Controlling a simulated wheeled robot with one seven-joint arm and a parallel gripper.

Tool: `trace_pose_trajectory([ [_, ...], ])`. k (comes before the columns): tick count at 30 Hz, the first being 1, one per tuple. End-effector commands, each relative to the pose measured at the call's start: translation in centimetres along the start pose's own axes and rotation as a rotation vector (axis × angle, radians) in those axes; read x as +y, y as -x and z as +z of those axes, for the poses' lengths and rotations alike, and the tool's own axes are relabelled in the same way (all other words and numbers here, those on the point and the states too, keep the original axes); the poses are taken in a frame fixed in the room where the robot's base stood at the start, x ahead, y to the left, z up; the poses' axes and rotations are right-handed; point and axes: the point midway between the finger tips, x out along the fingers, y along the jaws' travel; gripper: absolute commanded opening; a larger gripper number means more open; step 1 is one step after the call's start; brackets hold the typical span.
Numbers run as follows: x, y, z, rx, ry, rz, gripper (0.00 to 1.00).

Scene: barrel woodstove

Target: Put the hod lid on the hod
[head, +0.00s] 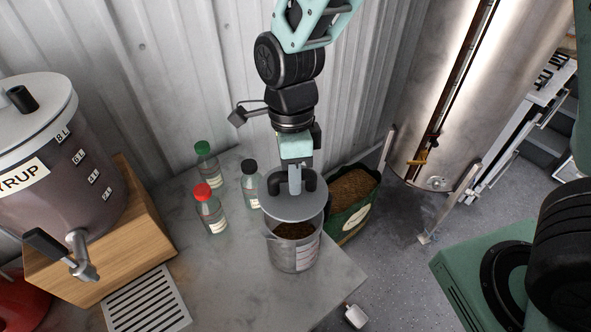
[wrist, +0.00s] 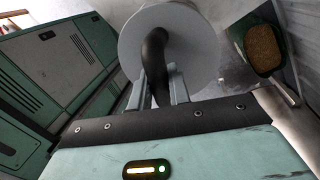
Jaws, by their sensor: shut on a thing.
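The hod lid (head: 290,209) is a round grey disc with a black arched handle. My gripper (head: 295,184) points down and is shut on that handle. In the wrist view the lid (wrist: 200,45) lies beyond my fingers (wrist: 163,88), with the dark handle between them. The hod (head: 294,258), which I take to be the grey see-through container with pale marks, stands upright near the table's front right edge. Brown pellets show inside it. The lid is above the hod, apart from it, and hides the back of its rim.
Three capped bottles (head: 211,212) stand left of the hod. A green sack (head: 345,225) of pellets is behind right, beyond the table (head: 215,270). A syrup urn (head: 60,170) on a wooden block is at left. A metal barrel (head: 460,95) stands at right.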

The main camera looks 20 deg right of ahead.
Motion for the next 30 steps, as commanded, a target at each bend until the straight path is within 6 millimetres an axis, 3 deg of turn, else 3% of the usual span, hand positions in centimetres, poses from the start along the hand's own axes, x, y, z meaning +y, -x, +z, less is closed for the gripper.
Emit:
trace_pose_trajectory([
  [18, -1.1, -5.6, -0.1, 0.001, -0.001, 0.001, 0.00],
  [30, -1.1, -6.0, -0.1, 0.001, -0.001, 0.001, 0.00],
])
